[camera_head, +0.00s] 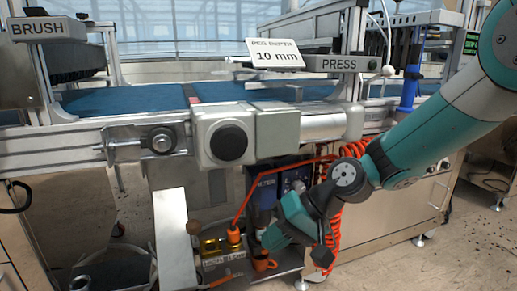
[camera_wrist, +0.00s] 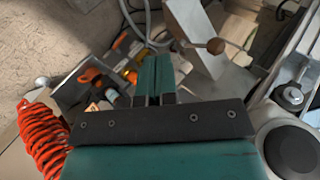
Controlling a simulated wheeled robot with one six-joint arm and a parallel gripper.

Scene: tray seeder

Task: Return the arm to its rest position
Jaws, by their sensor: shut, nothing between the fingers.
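My teal arm (camera_head: 430,130) reaches in from the upper right and bends down in front of the machine. My gripper (camera_head: 270,240) points down and left, low in front of the conveyor frame, close to the orange cup (camera_head: 264,264) and the brass block (camera_head: 212,246). In the wrist view, the two teal fingers of my gripper (camera_wrist: 155,76) are together with nothing between them. Whether the fingers touch anything below cannot be told.
An orange coiled hose (camera_head: 334,222) hangs just right of my wrist; it also shows in the wrist view (camera_wrist: 42,138). A sloped metal chute (camera_head: 176,238) stands left. The conveyor (camera_head: 130,98) and motor housing (camera_head: 230,138) are above. Bare floor lies lower right.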

